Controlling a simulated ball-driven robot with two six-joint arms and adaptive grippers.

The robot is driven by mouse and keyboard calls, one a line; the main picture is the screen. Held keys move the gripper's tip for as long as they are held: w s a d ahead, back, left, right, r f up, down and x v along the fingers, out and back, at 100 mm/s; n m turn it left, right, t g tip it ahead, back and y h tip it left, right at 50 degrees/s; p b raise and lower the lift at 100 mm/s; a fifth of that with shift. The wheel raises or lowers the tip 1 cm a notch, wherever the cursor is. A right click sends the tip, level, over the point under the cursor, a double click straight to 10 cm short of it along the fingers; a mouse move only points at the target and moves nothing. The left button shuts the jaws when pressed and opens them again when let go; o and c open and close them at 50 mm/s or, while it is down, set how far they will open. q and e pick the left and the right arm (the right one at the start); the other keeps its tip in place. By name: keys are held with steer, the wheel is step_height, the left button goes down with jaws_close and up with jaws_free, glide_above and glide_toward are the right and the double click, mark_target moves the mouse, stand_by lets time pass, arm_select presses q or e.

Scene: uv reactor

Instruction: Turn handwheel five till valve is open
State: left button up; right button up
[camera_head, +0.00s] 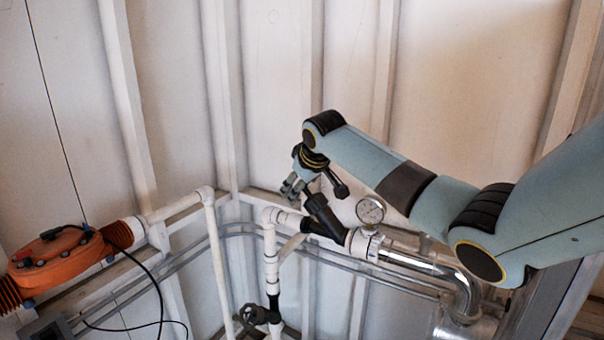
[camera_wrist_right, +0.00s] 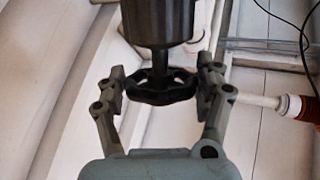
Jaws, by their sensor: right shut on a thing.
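In the right wrist view a black spoked handwheel (camera_wrist_right: 160,92) sits below a dark cylindrical valve body (camera_wrist_right: 157,22). My right gripper (camera_wrist_right: 162,84) has one finger on either side of the wheel and is shut on its rim. In the head view my right gripper (camera_head: 294,186) is at the end of my arm from the right, beside the tilted black valve body (camera_head: 324,218) on the white pipe. The wheel is mostly hidden there by the gripper. No number shows on it, and I cannot tell how far the valve is open. My left gripper is not in view.
A round pressure gauge (camera_head: 370,211) stands close to the right of the valve. A second black handwheel (camera_head: 258,315) is on the vertical white pipe below. An orange unit (camera_head: 58,262) with a black cable is at left. Ribbed white walls stand behind.

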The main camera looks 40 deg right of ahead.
steer(key=n+y, duration=0.1)
steer(key=y, duration=0.1)
steer(key=shift+d+f+y, duration=0.1)
steer(key=shift+d+y, duration=0.05)
steer(key=shift+y, duration=0.25)
steer(key=shift+f+n+g+y+b, duration=0.1)
steer(key=shift+n+g+y+b, duration=0.3)
steer(key=shift+n+y+b, duration=0.35)
steer(key=n+g+y+b, duration=0.1)
steer(key=y+b, duration=0.2)
steer(key=b, duration=0.3)
steer(key=n+g+y+b, duration=0.1)
steer(key=y+b, duration=0.2)
steer(key=b, duration=0.3)
steer(key=shift+w+f+n, duration=0.1)
steer(key=shift+n, duration=0.25)
steer(key=shift+g+y+b, duration=0.25)
steer(key=shift+g+b, duration=0.05)
steer(key=shift+b, duration=0.4)
steer(key=shift+r, duration=0.2)
steer(key=o, duration=0.9)
steer(key=shift+c, duration=0.2)
steer(key=shift+r, duration=0.1)
